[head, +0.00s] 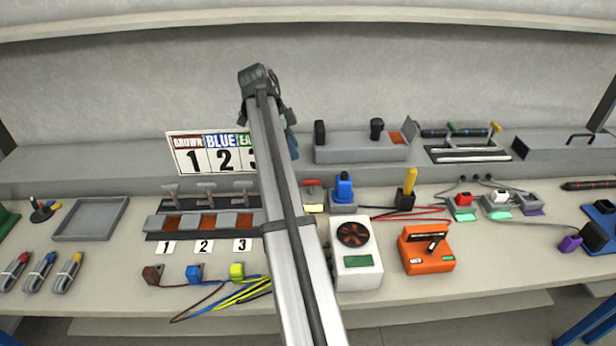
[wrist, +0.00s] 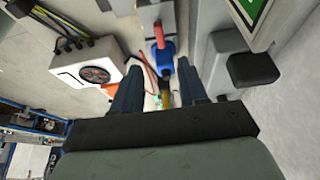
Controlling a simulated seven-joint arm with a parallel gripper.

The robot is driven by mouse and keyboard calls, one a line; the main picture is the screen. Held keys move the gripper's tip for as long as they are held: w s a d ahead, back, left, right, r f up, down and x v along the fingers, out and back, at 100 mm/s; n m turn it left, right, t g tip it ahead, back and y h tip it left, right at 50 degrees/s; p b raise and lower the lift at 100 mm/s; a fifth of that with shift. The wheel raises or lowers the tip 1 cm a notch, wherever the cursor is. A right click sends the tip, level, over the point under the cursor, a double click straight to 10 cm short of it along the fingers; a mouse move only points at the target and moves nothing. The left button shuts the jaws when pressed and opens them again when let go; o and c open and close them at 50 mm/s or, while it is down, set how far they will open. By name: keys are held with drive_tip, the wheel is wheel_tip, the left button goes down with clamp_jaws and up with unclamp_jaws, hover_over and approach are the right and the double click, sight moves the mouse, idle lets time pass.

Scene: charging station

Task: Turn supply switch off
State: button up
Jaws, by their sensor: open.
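No switch carries a readable "supply" label. A small red lever (head: 312,184) on a grey base with a lit yellow panel stands just right of my arm in the head view. My gripper (head: 291,140) is mostly hidden behind my arm in the head view, near the number card. In the wrist view my gripper (wrist: 158,72) is open, its two blue-grey fingers apart. A blue plug (wrist: 162,56) shows beyond and between the fingertips; no contact is visible.
A white fan box (head: 355,252) stands in front of the blue plug. The numbered card (head: 205,155) and a raised ledge with black knobs (head: 320,132) are close to my gripper. Three small levers (head: 206,190) stand left of my arm. Coloured cables (head: 225,292) lie at the front.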

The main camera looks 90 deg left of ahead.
sight(310, 181)
drive_tip(key=x, duration=1.2)
drive_tip(key=shift+w, duration=0.15)
clamp_jaws()
